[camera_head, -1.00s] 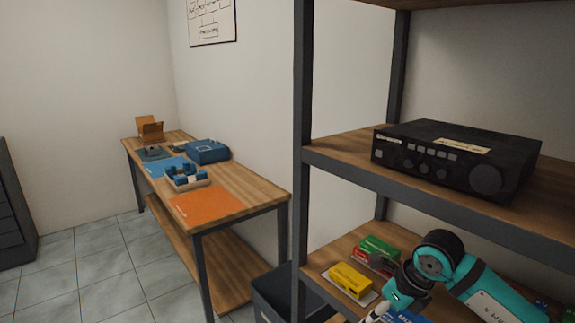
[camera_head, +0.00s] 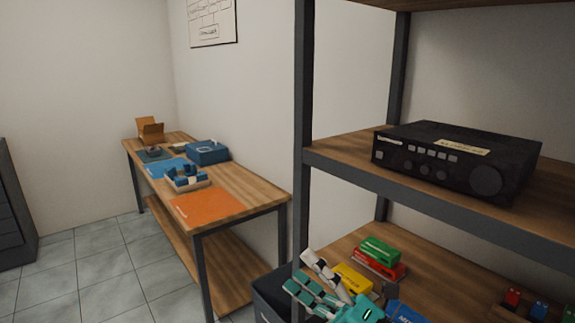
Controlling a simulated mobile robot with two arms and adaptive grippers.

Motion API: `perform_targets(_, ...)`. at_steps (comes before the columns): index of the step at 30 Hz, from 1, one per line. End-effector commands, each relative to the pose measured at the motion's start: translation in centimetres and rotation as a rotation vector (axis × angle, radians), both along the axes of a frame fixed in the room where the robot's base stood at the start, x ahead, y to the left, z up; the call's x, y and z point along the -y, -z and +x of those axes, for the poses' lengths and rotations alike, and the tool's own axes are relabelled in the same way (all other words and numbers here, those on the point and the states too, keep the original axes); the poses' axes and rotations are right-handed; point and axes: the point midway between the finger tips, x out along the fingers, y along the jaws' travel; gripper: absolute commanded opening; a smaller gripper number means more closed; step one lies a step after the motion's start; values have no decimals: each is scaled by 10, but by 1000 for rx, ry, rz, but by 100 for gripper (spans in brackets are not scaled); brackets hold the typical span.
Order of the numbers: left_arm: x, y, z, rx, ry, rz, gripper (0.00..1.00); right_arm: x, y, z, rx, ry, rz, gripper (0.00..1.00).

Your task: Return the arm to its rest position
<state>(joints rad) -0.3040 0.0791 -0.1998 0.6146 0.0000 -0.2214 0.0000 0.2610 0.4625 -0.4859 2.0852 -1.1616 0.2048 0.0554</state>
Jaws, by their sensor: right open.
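My right gripper (camera_head: 312,277) is at the bottom of the head view, in front of the left part of the lower shelf and beside the rack's front post. Its fingers point up and left. It is open and I see nothing between its fingers. My teal right arm comes up from the bottom edge behind it. My left gripper is not in view.
A wooden shelf rack (camera_head: 304,160) with dark posts stands at right. A black hi-fi unit (camera_head: 455,158) sits on its middle shelf. Yellow (camera_head: 353,279), green (camera_head: 379,249) and blue boxes lie on the lower shelf. A workbench (camera_head: 250,197) stands at left; floor before it is clear.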

Motion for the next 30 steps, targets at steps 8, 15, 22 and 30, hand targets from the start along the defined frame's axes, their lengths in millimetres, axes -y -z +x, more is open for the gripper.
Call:
perform_targets(8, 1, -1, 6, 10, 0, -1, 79, 141, 93, 17, -695, 523, 714, 79)
perform_targets(15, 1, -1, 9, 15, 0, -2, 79, 191, 238, -64, -1316, 909, 970, 79)
perform_targets(22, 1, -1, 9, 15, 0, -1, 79, 189, 303, -150, -1704, 1106, 1012, 79)
perform_targets(30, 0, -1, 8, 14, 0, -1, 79, 175, 334, -235, -2037, 1248, 981, 79)
